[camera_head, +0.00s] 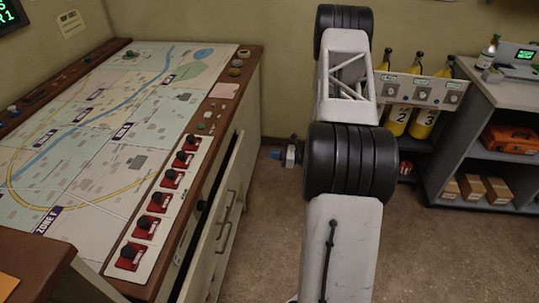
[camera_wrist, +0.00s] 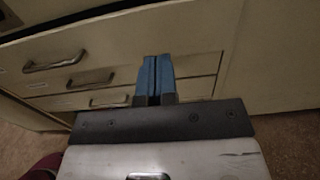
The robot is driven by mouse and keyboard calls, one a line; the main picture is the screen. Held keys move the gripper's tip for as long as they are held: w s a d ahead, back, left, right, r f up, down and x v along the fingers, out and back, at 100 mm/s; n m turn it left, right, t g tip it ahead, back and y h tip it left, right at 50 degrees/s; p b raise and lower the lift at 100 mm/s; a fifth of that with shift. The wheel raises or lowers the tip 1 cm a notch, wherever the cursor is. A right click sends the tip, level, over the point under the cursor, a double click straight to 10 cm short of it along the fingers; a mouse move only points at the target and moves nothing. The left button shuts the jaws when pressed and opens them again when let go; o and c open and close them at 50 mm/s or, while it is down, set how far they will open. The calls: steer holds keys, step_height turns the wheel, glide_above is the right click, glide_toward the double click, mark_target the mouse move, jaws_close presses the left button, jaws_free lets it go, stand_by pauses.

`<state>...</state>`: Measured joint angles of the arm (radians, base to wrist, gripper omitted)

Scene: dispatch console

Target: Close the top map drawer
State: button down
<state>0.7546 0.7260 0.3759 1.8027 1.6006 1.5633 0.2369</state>
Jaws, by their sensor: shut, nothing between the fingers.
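The top map drawer (camera_head: 208,236) is in the right side of the map console in the head view. It stands partly pulled out, with a dark gap between its front and the console. In the wrist view its pale front (camera_wrist: 120,42) with a metal handle (camera_wrist: 55,63) crosses the upper part. My gripper (camera_head: 272,154) is near the floor side of the console, to the right of the drawer front's far end. Its blue fingers also show in the wrist view (camera_wrist: 153,80), shut together and empty, in front of the drawer fronts. I cannot tell whether they touch.
Lower drawers with handles (camera_wrist: 92,80) sit beneath, seemingly shut. The map console (camera_head: 110,120) has red switches along its right edge. A grey shelf (camera_head: 495,165) with boxes and yellow cylinders (camera_head: 424,124) stand at right. The floor (camera_head: 450,255) between is clear.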

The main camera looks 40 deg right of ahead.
mark_target(237, 153)
steer(key=shift+s, duration=0.1)
stand_by(0.3)
steer(key=shift+s+a+f, duration=0.1)
steer(key=shift+s+a, duration=0.25)
steer(key=shift+s, duration=0.1)
steer(key=shift+w+a, duration=0.15)
steer(key=x, duration=1.3)
steer(key=shift+w+a, duration=0.25)
stand_by(0.4)
steer(key=shift+x, duration=1.2)
